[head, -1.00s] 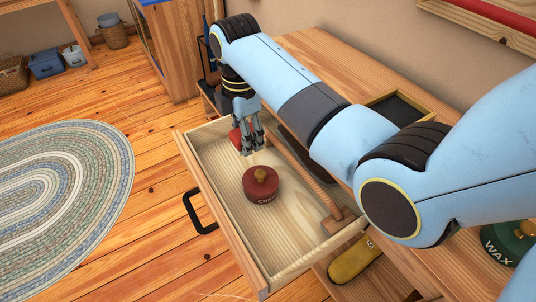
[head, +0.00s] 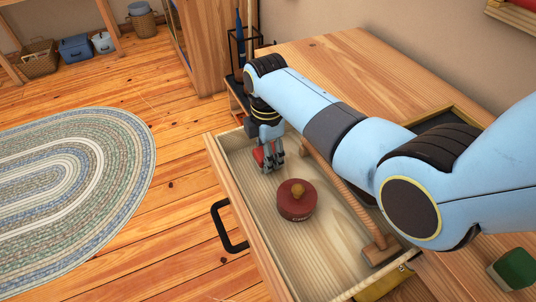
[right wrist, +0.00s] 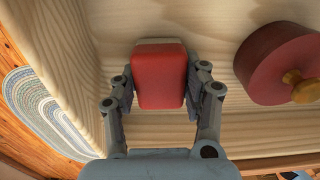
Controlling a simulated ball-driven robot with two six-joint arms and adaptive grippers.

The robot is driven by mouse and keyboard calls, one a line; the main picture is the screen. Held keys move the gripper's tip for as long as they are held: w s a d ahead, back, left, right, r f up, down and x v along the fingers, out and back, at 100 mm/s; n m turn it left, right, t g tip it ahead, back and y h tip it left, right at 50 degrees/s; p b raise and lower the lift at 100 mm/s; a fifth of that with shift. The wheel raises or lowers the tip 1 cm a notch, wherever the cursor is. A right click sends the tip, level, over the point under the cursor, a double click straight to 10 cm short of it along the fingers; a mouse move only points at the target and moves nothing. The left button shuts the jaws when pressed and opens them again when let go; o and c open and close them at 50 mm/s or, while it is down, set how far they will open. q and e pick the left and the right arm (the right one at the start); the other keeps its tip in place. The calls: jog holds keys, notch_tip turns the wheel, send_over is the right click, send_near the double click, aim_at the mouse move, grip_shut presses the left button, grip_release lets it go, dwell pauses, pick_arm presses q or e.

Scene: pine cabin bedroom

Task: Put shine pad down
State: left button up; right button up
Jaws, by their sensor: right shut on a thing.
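The shine pad is a small red block (head: 258,156) with rounded corners. In the right wrist view the red pad (right wrist: 160,78) sits between the two fingers, over the pale wooden drawer floor. My right gripper (head: 269,164) is shut on the pad, low inside the open drawer (head: 330,258) near its far left end. I cannot tell whether the pad touches the drawer floor. My left gripper is not in view.
A round dark red tin (head: 296,207) with a wooden knob stands in the drawer, right of the gripper. A long wooden-handled tool (head: 352,203) lies along the cabinet side. A green object (head: 515,268) is at lower right. Drawer floor between tin and front wall is clear.

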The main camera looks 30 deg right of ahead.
jog(key=shift+f, duration=0.1)
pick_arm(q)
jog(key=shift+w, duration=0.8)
pick_arm(e)
jog(key=shift+f, duration=0.1)
jog(key=o, duration=1.2)
pick_arm(q)
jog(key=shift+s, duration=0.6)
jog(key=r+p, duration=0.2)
jog(key=p, duration=0.1)
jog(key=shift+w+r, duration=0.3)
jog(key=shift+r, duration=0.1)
pick_arm(e)
notch_tip(320, 180, up, 12)
jog(key=shift+r, duration=0.2)
